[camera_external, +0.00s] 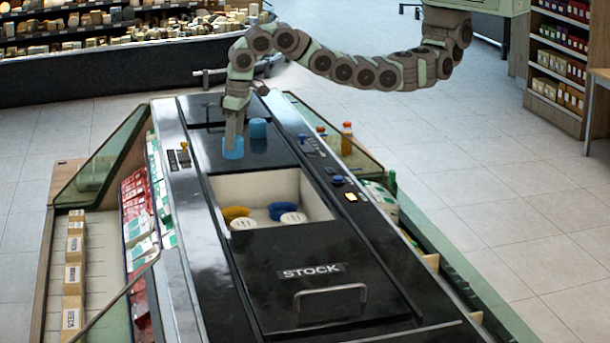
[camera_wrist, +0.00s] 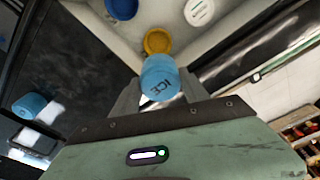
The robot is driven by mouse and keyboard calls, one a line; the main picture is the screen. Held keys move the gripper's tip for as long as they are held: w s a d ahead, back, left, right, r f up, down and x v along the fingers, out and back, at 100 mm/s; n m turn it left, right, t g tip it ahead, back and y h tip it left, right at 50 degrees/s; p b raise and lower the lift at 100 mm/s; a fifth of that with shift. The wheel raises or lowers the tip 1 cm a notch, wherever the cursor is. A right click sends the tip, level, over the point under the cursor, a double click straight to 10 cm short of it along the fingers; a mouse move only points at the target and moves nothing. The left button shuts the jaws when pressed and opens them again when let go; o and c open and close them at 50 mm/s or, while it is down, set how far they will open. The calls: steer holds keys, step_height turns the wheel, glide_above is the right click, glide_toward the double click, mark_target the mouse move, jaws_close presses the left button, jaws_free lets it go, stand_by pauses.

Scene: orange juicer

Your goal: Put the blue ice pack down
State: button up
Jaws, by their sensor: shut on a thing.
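A light-blue ice pack (camera_external: 233,150), a short cylinder, is between the fingers of my gripper (camera_external: 234,136). A second light-blue cylinder (camera_external: 258,128) stands on the black top a little behind and to the right. It also shows at the left of the wrist view (camera_wrist: 29,106).
The open white bin (camera_external: 290,183) holds a yellow item (camera_external: 235,212), a dark-blue item (camera_external: 280,209) and white round lids (camera_external: 293,218). A black lid marked STOCK (camera_external: 312,271) lies in front. Small controls and bottles line the right side.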

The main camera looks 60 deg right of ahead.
step_height(320, 180, down, 19)
steer(key=shift+r, duration=0.1)
steer(key=shift+f, duration=0.2)
stand_by(0.4)
steer(key=shift+f, duration=0.1)
steer(key=shift+f+b, duration=0.3)
steer(key=shift+b, duration=0.05)
steer(key=o, duration=1.5)
steer(key=shift+r, duration=0.15)
